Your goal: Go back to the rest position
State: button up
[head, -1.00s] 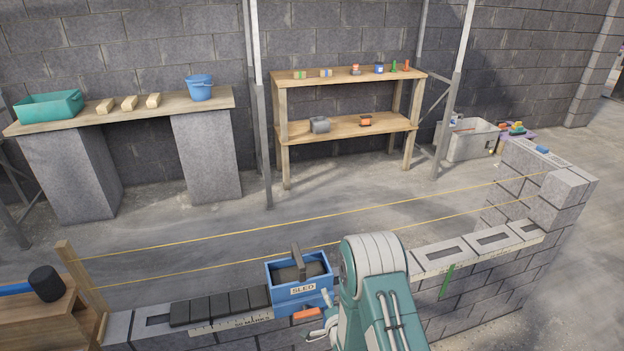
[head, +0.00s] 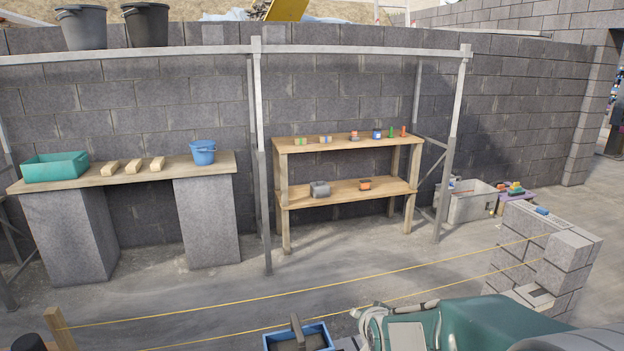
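My teal arm lies across the bottom right of the head view, with a pale panel and white cables at its left end. I make out no gripper fingers, so whether they are open or shut does not show. The blue sled box (head: 318,328) with its dark upright handle (head: 298,330) stands just left of my arm, cut off by the bottom edge.
Two yellow string lines (head: 400,270) run above the wall being built, up to its stepped block end (head: 570,262). Behind stand a wooden shelf (head: 345,190) and a bench (head: 120,175) with a green tub (head: 55,167) and a blue bucket (head: 203,152). Floor between is clear.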

jog(key=s+d+r+n+g, duration=0.1)
jog(key=s+r+n, duration=0.1)
jog(key=s, duration=0.7)
jog(key=s+d+r+n+g, duration=0.1)
jog(key=s+r, duration=0.3)
jog(key=s, duration=0.5)
jog(key=s+d+r+n+g, duration=0.2)
jog(key=s+r, duration=0.1)
jog(key=s, duration=0.6)
jog(key=shift+r+n+g+h, duration=0.3)
jog(key=shift+r+h, duration=0.05)
jog(key=shift+h, duration=0.05)
